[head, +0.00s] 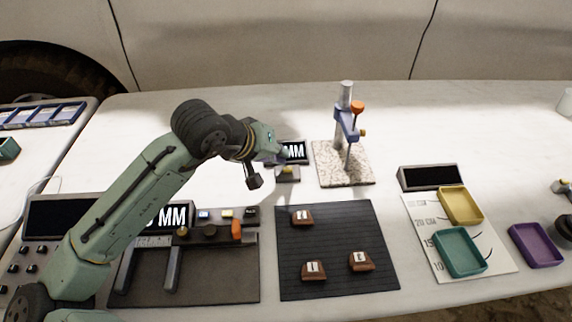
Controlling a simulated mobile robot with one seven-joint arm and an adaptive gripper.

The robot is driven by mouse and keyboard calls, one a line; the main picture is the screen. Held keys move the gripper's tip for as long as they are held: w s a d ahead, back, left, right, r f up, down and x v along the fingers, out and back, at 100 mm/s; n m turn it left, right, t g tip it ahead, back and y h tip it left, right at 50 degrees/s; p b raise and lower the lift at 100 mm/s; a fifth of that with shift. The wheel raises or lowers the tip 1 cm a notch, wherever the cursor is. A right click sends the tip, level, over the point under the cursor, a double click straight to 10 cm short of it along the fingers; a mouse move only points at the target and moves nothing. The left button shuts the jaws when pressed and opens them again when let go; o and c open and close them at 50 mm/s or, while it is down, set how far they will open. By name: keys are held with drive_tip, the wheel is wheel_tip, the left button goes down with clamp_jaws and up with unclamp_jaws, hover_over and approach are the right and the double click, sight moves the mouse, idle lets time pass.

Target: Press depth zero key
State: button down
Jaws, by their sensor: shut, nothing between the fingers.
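A small device with a lit display (294,151) reading "MM" stands at the table's middle, left of the granite stand. In front of the display is a small block (286,178) with a yellowish key (288,170) on top; I cannot read any label on it. My gripper (284,157) is shut and empty, reaching from the left right at this device. It hides the display's left part. I cannot tell whether the fingertips touch the key or stay above it.
A granite-based stand (345,178) with an upright post is just right. A dark mat (337,230) with three brown labelled pieces lies in front. A caliper station (215,275) is at front left. Yellow (461,206), teal (460,252) and purple (536,245) trays are right.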

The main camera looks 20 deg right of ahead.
sight(286, 169)
drive_tip(key=shift+s+d+f+g+h, duration=0.3)
drive_tip(key=shift+s+d+f, duration=0.1)
drive_tip(key=shift+d+f, duration=0.25)
wheel_tip(286, 169, up, 3)
drive_tip(key=p, duration=0.2)
drive_tip(key=shift+p, duration=0.4)
drive_tip(key=shift+w+d+r+p, duration=0.1)
drive_tip(key=shift+d+r+p, duration=0.25)
drive_tip(key=shift+r+p, duration=0.4)
drive_tip(key=shift+w+d, duration=0.1)
drive_tip(key=shift+d, duration=0.05)
drive_tip(key=shift+w, duration=0.15)
drive_tip(key=shift+a+r+p, duration=0.1)
drive_tip(key=shift+a+p, duration=0.15)
drive_tip(key=shift+p, duration=0.05)
drive_tip(key=shift+a, duration=0.1)
drive_tip(key=shift+a, duration=0.1)
